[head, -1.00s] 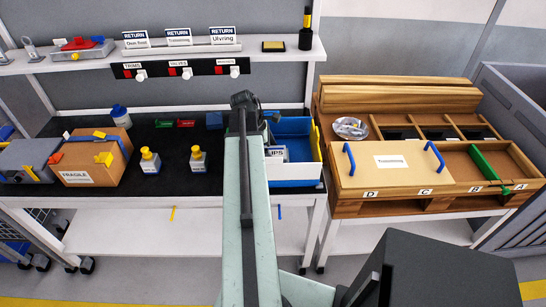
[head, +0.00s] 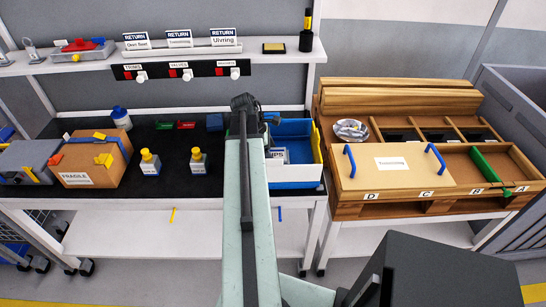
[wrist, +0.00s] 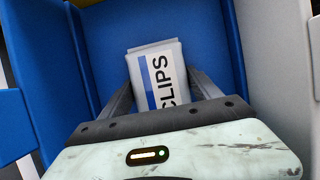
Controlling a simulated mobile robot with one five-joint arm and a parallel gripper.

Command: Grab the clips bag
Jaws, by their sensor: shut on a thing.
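The clips bag (wrist: 155,62) is a pale grey-white packet with a blue stripe and a white label reading CLIPS. It is inside a blue bin with a white front (head: 293,171). In the wrist view, my gripper (wrist: 160,82) has one finger on each side of the bag and is shut on it. In the head view, part of the bag's label (head: 281,156) shows just right of my arm. My arm hides the rest of the bag and most of my gripper there. I cannot tell whether the bag touches the bin floor.
The bin's blue walls (wrist: 210,30) stand close around my gripper. Two yellow-capped bottles (head: 198,160) and a cardboard box (head: 90,165) stand left on the black mat. A wooden compartment tray (head: 420,202) is on the right. A shelf (head: 80,63) runs behind.

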